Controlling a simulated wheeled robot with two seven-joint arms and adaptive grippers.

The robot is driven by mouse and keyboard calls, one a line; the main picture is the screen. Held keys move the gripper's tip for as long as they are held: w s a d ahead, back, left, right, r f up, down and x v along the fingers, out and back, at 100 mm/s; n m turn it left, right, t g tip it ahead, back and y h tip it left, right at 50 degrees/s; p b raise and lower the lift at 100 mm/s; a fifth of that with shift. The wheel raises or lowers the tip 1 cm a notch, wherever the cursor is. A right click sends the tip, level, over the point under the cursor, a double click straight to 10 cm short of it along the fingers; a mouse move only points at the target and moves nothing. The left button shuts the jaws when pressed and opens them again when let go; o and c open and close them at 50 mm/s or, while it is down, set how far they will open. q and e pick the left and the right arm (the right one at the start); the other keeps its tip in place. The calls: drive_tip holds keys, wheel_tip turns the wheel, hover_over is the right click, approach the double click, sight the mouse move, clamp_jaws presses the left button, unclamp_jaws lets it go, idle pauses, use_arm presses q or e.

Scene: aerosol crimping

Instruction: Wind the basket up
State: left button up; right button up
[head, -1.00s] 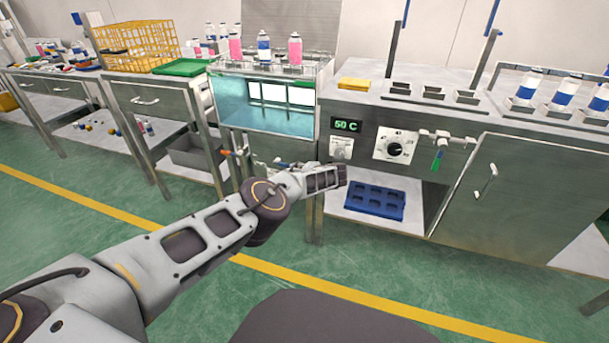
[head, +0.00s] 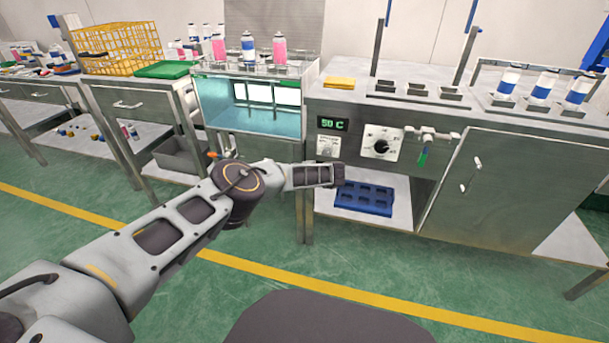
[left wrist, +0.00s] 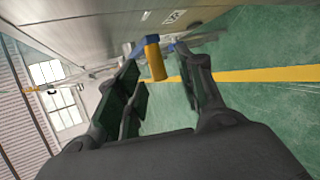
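The basket appears to be the wire rack (head: 296,66) on top of the glass-fronted water tank (head: 250,122). Pink and blue-white cans (head: 279,47) stand upright in it, above the tank's rim. An orange handle (head: 212,155) sticks out low in front of the tank. The left wrist view shows an orange-yellow handle (left wrist: 154,58) with a blue end, probably the same one. My left gripper (left wrist: 157,66) is open, its fingers spread to either side of that handle. I cannot tell whether they touch it. In the head view my arm largely hides this gripper. My right gripper is not in view.
A bench with a 50 C display (head: 333,124), dial (head: 381,143) and green-handled valve (head: 424,152) stands right of the tank. A blue tray (head: 364,198) lies on its lower shelf. A yellow crate (head: 118,48) stands at left. The green floor in front is clear.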

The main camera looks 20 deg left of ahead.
use_arm(q)
drive_tip(key=v, duration=0.8)
idle(0.7)
